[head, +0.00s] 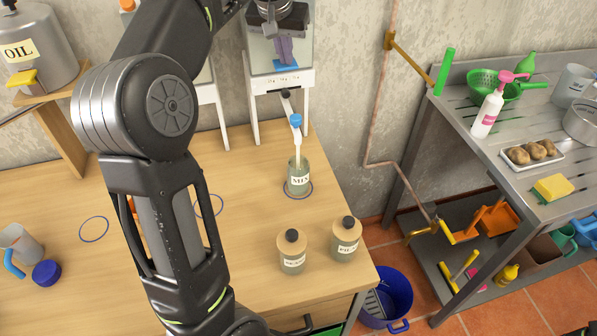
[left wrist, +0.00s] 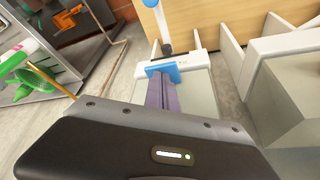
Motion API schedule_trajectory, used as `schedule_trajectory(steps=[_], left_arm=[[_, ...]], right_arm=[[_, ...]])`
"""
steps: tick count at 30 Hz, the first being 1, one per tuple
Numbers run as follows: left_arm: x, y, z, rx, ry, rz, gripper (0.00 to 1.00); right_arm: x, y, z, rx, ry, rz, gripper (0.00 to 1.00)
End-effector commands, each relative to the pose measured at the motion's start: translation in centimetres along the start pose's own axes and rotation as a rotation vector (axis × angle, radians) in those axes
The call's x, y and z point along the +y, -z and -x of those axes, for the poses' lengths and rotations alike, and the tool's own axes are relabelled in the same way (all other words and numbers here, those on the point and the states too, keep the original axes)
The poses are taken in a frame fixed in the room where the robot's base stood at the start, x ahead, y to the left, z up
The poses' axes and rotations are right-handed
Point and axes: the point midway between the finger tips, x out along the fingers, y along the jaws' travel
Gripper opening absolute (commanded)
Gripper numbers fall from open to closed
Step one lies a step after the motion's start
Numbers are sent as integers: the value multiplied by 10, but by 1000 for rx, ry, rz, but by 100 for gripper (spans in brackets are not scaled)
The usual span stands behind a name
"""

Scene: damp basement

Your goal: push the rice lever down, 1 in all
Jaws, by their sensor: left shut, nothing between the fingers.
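My left gripper (head: 284,58) is shut and empty, with purple fingers held before the upper front of a white-framed dispenser (head: 252,88). In the left wrist view its fingers (left wrist: 161,88) end at a blue patch (left wrist: 164,68) whose writing I cannot read. Below the fingers, a white lever (head: 298,132) with a blue knob (head: 296,119) slants forward and down from a black outlet (head: 286,95). The gripper is apart from the lever. Under it stands a jar labelled MIX (head: 299,184), with a pale thin strip between lever and jar.
Two cork-lidded jars (head: 291,263) (head: 347,250) stand at the table's right front. An OIL canister (head: 30,45) stands on a wooden stand at the left. A blue bucket (head: 388,290) is on the floor. A metal sink table (head: 475,150) stands right. My arm hides the middle dispensers.

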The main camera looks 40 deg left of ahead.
Motion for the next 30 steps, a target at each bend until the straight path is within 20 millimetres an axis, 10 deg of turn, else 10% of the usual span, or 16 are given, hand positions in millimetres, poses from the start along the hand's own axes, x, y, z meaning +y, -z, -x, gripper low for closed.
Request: schedule_trajectory(steps=[30], left_arm=[[0, 13, 30, -1, 0, 0, 0]], right_arm=[[-11, -1, 31, 0, 0, 0, 61]])
